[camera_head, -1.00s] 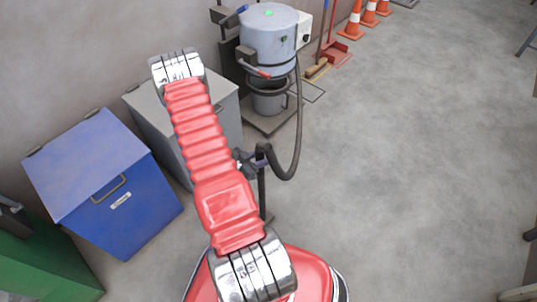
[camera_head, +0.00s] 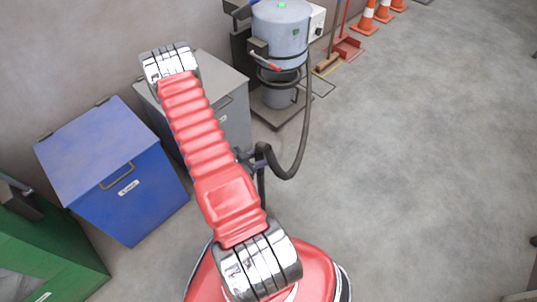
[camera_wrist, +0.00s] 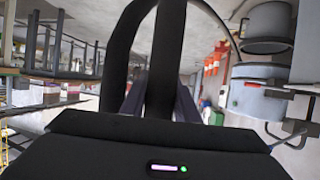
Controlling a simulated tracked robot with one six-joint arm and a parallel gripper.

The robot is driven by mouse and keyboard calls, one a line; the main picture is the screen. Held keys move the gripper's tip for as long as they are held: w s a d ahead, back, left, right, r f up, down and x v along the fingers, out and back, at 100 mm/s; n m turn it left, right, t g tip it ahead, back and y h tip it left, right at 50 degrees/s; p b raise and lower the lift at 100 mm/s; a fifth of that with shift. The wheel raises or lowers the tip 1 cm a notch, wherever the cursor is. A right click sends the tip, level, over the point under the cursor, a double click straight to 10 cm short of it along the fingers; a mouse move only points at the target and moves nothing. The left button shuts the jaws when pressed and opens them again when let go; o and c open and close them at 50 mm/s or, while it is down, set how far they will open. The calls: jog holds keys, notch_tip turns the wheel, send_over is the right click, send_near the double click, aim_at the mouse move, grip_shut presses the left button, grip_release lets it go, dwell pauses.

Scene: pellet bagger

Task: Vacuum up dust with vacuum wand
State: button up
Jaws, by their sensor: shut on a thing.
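The vacuum wand (camera_head: 262,187) is a thin dark tube behind my red arm in the head view. It hangs roughly upright, and its lower end is hidden behind my arm and body. A black hose (camera_head: 302,130) loops from its top to the grey drum vacuum (camera_head: 281,32). My gripper (camera_wrist: 158,100) is shut on the wand; in the wrist view a dark tube runs between its fingers. In the head view my gripper is mostly hidden behind the arm. I cannot make out any dust on the floor.
A blue lidded bin (camera_head: 128,195), a grey bin (camera_head: 225,110) and a green bin (camera_head: 55,255) stand along the wall at left. A broom (camera_head: 327,64), a red dustpan (camera_head: 348,47) and orange cones (camera_head: 366,20) are at the back.

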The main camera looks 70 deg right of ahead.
jog(key=shift+w+a, duration=0.3)
jog(key=shift+a, duration=0.45)
jog(key=shift+w+a, duration=0.35)
jog(key=shift+a, duration=0.4)
jog(key=shift+w+a, duration=0.3)
jog(key=shift+a, duration=0.45)
